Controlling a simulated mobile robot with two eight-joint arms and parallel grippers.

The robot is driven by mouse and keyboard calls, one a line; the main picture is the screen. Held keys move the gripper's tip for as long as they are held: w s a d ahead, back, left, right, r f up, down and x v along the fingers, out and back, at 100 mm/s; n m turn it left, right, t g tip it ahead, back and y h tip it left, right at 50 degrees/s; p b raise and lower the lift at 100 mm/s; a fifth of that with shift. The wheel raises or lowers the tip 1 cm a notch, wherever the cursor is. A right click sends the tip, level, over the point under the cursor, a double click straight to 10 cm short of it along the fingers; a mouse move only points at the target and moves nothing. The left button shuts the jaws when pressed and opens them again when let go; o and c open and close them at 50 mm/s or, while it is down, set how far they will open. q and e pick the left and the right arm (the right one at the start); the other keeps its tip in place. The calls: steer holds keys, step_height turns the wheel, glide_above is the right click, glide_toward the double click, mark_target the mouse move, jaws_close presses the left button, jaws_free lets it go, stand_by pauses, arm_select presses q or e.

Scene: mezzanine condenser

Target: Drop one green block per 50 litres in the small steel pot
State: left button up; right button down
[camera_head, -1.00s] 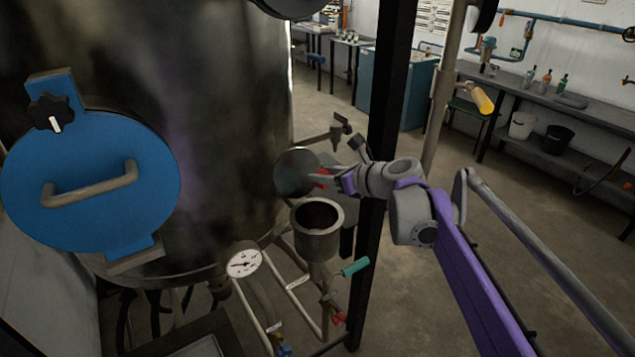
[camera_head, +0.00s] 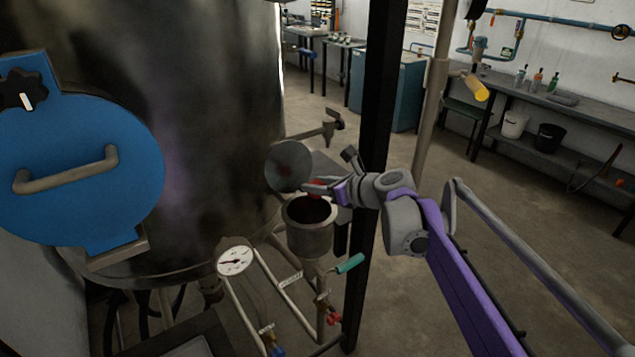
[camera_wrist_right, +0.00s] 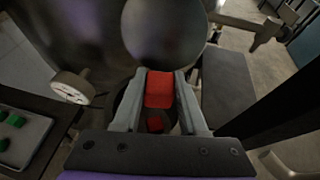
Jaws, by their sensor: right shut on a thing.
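A small steel pot (camera_head: 310,240) with a dark inside stands on pipework beside the big tank, its round lid (camera_head: 289,165) tilted open behind it. My right gripper (camera_head: 318,188) is over the pot's mouth, shut on a red block (camera_wrist_right: 159,90). A second red piece (camera_wrist_right: 155,124) shows below the held block, inside the dark pot. Green blocks (camera_wrist_right: 14,119) lie on a grey tray (camera_wrist_right: 40,128) at the left of the right wrist view. My left gripper is not in view.
The steel tank (camera_head: 215,120) with a blue round hatch (camera_head: 85,175) fills the left. A white dial gauge (camera_head: 235,261) and a teal-handled valve (camera_head: 350,263) are near the pot. A black post (camera_head: 378,130) stands just behind my right arm.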

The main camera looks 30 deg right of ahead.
steer(key=shift+c, duration=1.8)
jaws_free()
steer(key=v, duration=1.1)
steer(key=shift+w+a+r, duration=0.1)
steer(key=shift+w, duration=0.05)
